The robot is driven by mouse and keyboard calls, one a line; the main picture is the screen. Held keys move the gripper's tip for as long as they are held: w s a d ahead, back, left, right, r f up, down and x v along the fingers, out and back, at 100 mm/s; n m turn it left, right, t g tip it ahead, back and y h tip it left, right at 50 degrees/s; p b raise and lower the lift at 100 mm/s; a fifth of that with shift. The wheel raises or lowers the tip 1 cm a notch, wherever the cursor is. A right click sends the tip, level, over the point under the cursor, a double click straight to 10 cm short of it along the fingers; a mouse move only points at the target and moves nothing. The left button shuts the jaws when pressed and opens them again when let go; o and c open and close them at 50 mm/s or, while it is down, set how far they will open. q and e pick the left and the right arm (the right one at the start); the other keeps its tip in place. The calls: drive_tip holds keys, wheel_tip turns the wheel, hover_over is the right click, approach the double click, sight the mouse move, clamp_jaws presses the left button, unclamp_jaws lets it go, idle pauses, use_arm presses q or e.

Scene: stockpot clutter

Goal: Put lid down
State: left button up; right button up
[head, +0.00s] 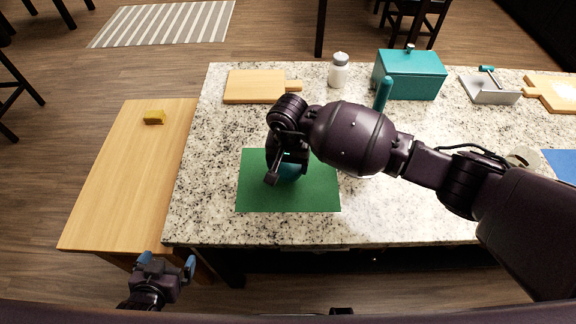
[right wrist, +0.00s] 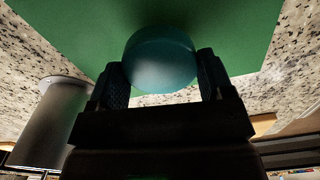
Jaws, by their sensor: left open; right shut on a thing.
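My right gripper (head: 288,172) is over the green mat (head: 253,192) on the counter. In the right wrist view its two fingers (right wrist: 160,85) are shut on a rounded teal piece (right wrist: 160,55), which I take to be the lid. My arm hides the rest, and I cannot tell whether the lid touches the mat. My left gripper (head: 167,267) is open and empty, low at the left, off the counter.
A grey cylinder (right wrist: 60,122) stands beside the mat in the right wrist view. A cutting board (head: 252,88), a white shaker (head: 338,72), a teal box (head: 410,76) and a grey dustpan-like tray (head: 486,90) line the back.

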drive_tip(key=shift+f, duration=0.75)
drive_tip(key=shift+f+b, duration=0.3)
drive_tip(key=shift+f, duration=0.15)
drive_tip(key=shift+f, duration=0.1)
drive_tip(key=o, duration=0.8)
drive_tip(key=shift+o, duration=1.4)
drive_tip(key=shift+r, duration=0.2)
